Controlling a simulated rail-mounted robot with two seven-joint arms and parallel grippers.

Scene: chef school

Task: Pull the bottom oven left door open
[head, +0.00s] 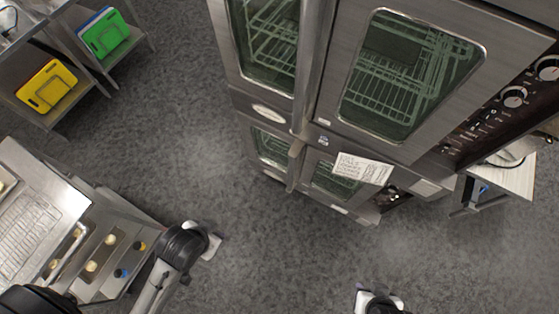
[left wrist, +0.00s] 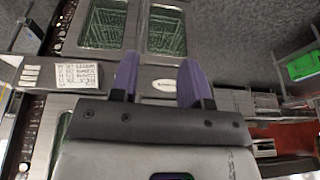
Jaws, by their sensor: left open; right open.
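The bottom oven's left door (head: 268,150) has a dark glass window and looks closed, low in the stacked steel oven. Its upright handle (head: 294,168) is near the seam with the right door (head: 333,184). The left door's window (left wrist: 165,32) also shows in the left wrist view, which looks upside down. My left gripper (head: 210,246) is left of and in front of the oven, apart from it. Its two purple fingers (left wrist: 160,82) are spread with nothing between them. My right gripper (head: 379,297) is open at the bottom edge, partly cut off, over the floor.
The top oven (head: 330,70) stands above, with its doors looking closed. A steel counter (head: 45,215) is at left, and a shelf with yellow (head: 47,86) and green (head: 104,34) boards is behind. Grey floor (head: 270,240) before the oven is clear.

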